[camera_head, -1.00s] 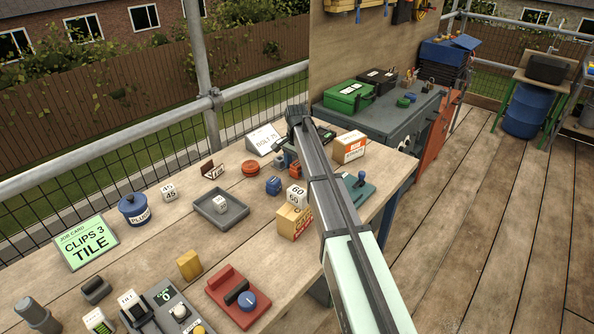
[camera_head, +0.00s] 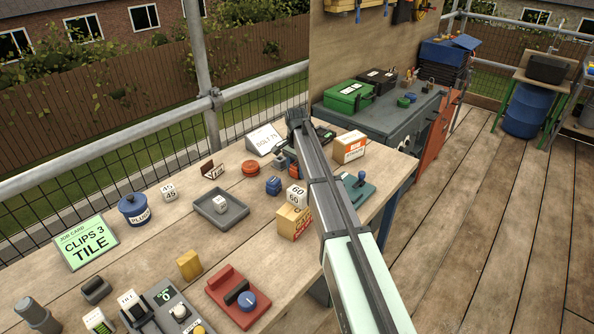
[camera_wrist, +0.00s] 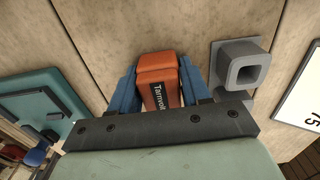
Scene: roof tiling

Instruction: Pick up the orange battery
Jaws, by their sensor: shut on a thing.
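The orange battery (camera_wrist: 158,75) shows in the wrist view, with a dark label on its side. My gripper (camera_wrist: 160,88) has its two blue fingers on either side of the battery, shut on it. The battery's lower part is hidden behind the dark bar of my gripper.
A grey square socket (camera_wrist: 240,65) stands close to the right of the battery. A teal plate (camera_wrist: 40,105) lies to the left. The "BOLT 75" card (camera_head: 264,139) stands behind.

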